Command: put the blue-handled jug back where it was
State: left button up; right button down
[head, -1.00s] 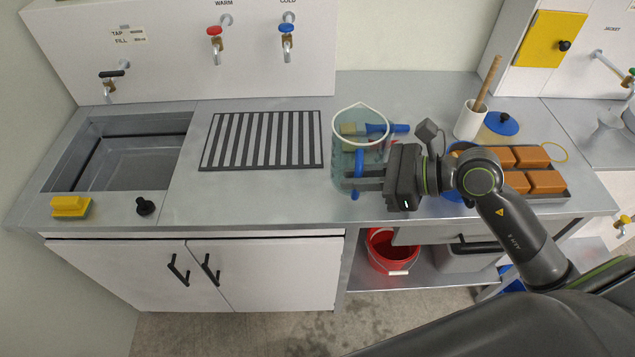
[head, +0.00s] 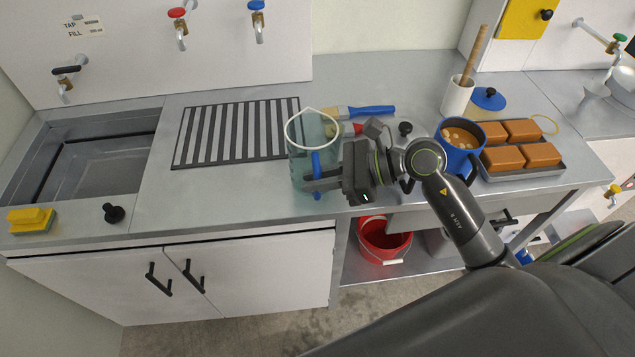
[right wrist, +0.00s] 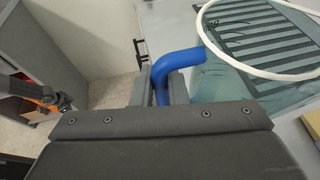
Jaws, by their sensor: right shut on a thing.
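The blue-handled jug (head: 299,160) is clear with a white rim and stands upright at the right edge of the striped mat, near the counter's front. I cannot tell whether its base touches the counter. My right gripper (head: 309,180) is shut on its blue handle (head: 317,163) from the right. In the right wrist view the blue handle (right wrist: 180,60) lies between the two fingers (right wrist: 161,88), and the jug's white rim (right wrist: 262,74) shows at the upper right. My left gripper is not in view.
The striped mat (head: 214,146) lies left of the jug, with the sink (head: 100,165) beyond. A blue-handled brush (head: 365,111) and a red-ended tool (head: 350,129) lie behind it. A blue pot (head: 457,158) and a tray of orange blocks (head: 530,171) are at right; a red bucket (head: 383,243) is below.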

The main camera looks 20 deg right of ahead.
jog(key=shift+f, duration=1.1)
jog(key=c, duration=1.4)
grip_release()
jog(key=shift+c, duration=0.2)
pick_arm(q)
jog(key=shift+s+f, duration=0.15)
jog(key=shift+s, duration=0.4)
